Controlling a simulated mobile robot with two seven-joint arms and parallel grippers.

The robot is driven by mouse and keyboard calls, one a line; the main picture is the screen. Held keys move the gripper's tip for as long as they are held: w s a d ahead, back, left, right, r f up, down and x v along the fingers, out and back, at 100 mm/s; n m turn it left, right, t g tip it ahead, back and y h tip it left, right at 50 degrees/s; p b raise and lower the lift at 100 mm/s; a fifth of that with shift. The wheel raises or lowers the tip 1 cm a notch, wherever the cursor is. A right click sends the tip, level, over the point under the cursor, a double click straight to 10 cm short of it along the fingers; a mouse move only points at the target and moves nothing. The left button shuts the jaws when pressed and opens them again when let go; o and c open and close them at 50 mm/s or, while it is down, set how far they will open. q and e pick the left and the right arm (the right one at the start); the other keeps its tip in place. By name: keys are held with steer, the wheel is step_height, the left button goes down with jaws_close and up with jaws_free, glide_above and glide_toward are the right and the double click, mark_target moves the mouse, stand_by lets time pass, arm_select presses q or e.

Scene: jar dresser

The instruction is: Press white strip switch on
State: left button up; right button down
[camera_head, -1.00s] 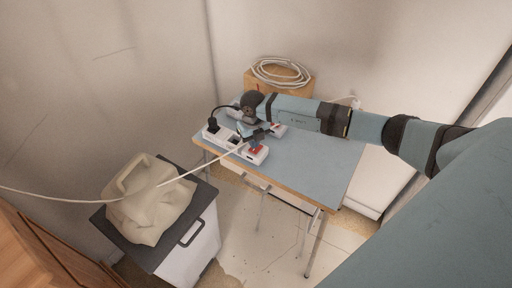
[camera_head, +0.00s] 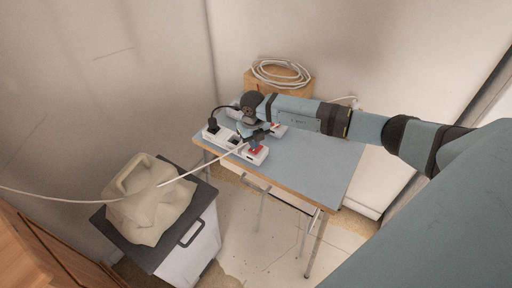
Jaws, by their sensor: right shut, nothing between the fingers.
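A white power strip (camera_head: 222,135) lies near the left front edge of the blue table (camera_head: 315,166). A black plug with a black cord stands in its left end. A red switch (camera_head: 256,151) shows at its right, front end. My right gripper (camera_head: 254,147) points down just above the red switch, shut and empty. Whether the fingertips touch the switch, and whether it is pressed, is too small to tell. Another white piece with a red part (camera_head: 279,128) lies behind the gripper, partly hidden by it. My left gripper is not in view.
A coiled white cable (camera_head: 281,72) rests on a wooden box (camera_head: 297,87) at the table's back. The table's right half is clear.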

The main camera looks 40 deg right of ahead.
steer(key=shift+f+b, duration=0.9)
steer(key=shift+f, duration=0.4)
stand_by(1.0)
steer(key=shift+r, duration=0.1)
steer(key=shift+r+p, duration=2.4)
steer(key=shift+r, duration=1.1)
steer(key=shift+f, duration=0.1)
